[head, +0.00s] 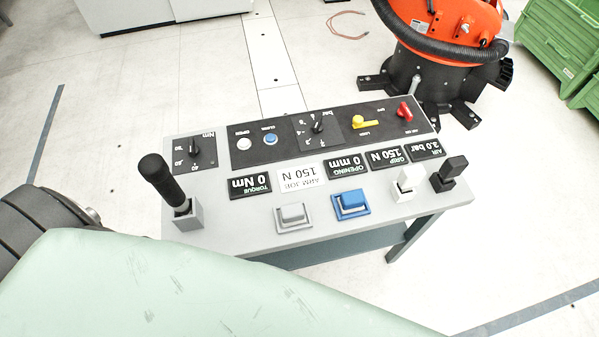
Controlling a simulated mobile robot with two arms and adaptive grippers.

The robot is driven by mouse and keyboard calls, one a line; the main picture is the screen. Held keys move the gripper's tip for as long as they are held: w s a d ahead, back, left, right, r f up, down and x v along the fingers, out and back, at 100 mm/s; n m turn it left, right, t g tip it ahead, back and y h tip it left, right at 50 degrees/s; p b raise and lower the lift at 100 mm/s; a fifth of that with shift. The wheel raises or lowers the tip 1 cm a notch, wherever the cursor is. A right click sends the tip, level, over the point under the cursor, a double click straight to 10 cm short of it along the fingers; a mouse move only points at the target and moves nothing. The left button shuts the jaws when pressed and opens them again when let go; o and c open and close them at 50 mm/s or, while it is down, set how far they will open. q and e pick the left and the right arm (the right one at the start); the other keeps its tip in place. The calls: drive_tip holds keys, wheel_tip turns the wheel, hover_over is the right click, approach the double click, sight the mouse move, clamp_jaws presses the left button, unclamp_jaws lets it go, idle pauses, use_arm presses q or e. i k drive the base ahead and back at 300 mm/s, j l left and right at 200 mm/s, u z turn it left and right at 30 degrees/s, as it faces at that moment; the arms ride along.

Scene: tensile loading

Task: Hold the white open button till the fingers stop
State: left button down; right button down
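The white open button (244,143) sits at the left of the black panel strip along the table's far edge, with an upside-down OPEN label above it. The blue close button (270,139) is just right of it. Nothing visible touches either button. The opening display (346,167) reads 0 mm and the grip display (387,158) reads 150 N, both upside down. The fingers that the button works cannot be made out. Neither of my grippers shows.
A black-handled tool (162,180) stands upright at the grey table's (235,211) left. Grey (292,214) and blue (351,202) blocks sit at the near edge. White (408,181) and black (449,173) pieces stand right. An orange robot (455,25) stands behind.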

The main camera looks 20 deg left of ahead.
sight(243, 144)
drive_tip(key=u, duration=1.25)
